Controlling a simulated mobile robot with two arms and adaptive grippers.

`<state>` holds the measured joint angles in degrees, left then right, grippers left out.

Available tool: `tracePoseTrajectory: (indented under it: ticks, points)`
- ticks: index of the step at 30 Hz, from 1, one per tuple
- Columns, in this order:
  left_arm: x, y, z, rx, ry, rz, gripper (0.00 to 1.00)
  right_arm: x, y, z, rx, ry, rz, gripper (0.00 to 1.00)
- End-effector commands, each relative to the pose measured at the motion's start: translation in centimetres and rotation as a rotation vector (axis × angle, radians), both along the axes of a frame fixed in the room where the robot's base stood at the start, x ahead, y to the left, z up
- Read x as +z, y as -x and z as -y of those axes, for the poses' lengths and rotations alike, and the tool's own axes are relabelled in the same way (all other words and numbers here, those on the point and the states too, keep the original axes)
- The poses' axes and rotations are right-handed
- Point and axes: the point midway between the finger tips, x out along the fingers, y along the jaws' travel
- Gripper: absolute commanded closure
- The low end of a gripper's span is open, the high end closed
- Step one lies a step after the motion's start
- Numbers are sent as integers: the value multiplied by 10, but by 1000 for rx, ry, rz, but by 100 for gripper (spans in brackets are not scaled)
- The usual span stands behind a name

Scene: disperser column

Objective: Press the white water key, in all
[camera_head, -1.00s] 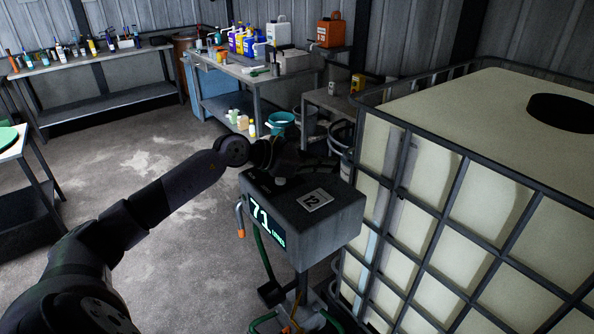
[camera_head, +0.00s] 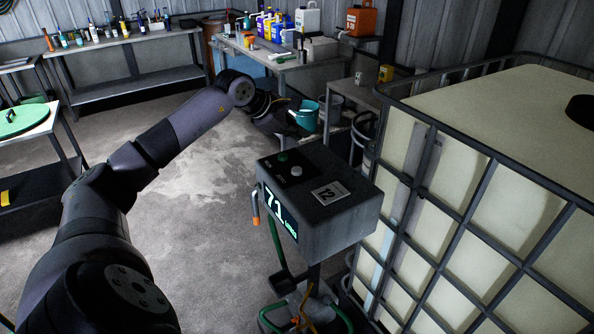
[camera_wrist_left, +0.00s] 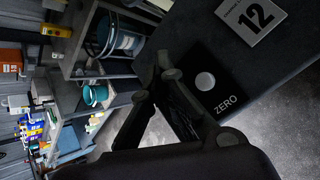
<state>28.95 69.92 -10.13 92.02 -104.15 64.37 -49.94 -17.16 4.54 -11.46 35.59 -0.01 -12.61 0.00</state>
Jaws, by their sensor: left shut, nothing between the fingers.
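The grey dispenser box (camera_head: 325,215) stands on a post, with a "12" plate on top and a lit display reading 71. A black panel on its top carries a white round key (camera_head: 296,170) and a green key (camera_head: 283,157). In the left wrist view a pale round key (camera_wrist_left: 205,81) shows beside the word "ZERO"; the green key cannot be made out there. My left gripper (camera_head: 284,122) is shut and empty, beyond the box's far edge and apart from the keys. Its fingers (camera_wrist_left: 170,76) show left of the pale key in the left wrist view. My right gripper is out of view.
A large caged pale tank (camera_head: 470,205) stands close on the right. A bench with bottles (camera_head: 285,65) and a teal bucket (camera_head: 306,115) are behind the gripper. An orange-tipped nozzle (camera_head: 255,207) hangs at the box's left side. The floor to the left is open.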

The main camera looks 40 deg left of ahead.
Motion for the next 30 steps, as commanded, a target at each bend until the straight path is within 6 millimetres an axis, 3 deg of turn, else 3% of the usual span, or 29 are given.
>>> tracePoseTrajectory:
  ticks: [15,20,30]
  points:
    - [-72,0,0,0,0,0,100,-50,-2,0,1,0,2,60]
    - [-81,0,0,0,0,0,100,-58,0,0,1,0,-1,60]
    - [-80,0,0,-1,1,1,100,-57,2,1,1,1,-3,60]
